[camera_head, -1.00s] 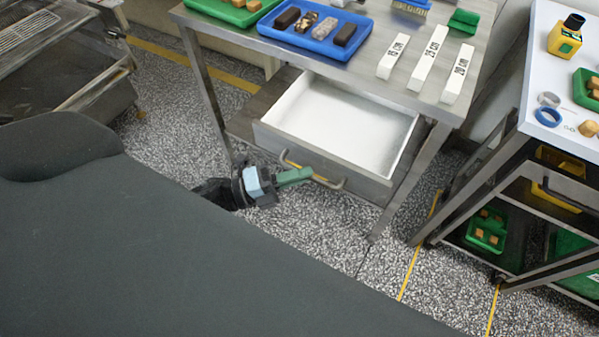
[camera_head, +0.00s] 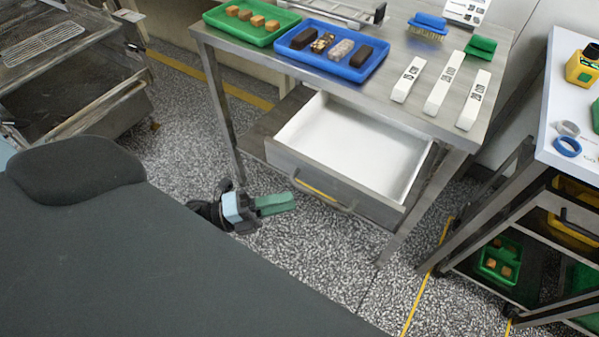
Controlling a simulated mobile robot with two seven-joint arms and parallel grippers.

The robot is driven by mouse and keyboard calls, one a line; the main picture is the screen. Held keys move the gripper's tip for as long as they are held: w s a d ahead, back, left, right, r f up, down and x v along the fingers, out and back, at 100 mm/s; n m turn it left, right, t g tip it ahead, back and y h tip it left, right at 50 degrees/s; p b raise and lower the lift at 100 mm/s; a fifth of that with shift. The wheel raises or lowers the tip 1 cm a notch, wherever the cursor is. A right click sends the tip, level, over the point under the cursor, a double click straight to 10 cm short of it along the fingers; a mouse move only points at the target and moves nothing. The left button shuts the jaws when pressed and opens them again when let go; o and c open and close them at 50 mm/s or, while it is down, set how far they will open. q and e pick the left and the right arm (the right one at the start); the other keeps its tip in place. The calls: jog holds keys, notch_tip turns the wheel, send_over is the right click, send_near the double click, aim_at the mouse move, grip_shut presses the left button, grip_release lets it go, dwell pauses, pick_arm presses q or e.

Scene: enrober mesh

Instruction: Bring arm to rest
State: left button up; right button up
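My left gripper (camera_head: 278,203), with green fingers and a pale blue and black body, hangs above the speckled floor. It is just in front of the open drawer (camera_head: 375,193), to the left of and below its bar handle (camera_head: 322,197). A gap shows between the fingertips and the handle. The fingers overlap from this angle, so I cannot tell whether they are open or shut; no held object shows. Most of the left arm is hidden behind my dark body. My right gripper is not in view.
The drawer stands pulled out and empty under the steel table (camera_head: 400,118). On the table are a blue tray (camera_head: 333,68), a green tray (camera_head: 252,36) and white labelled strips (camera_head: 444,84). A cart (camera_head: 547,150) stands at right. Floor (camera_head: 330,270) in front is clear.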

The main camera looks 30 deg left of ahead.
pick_arm(q)
jog(key=shift+v, duration=0.95)
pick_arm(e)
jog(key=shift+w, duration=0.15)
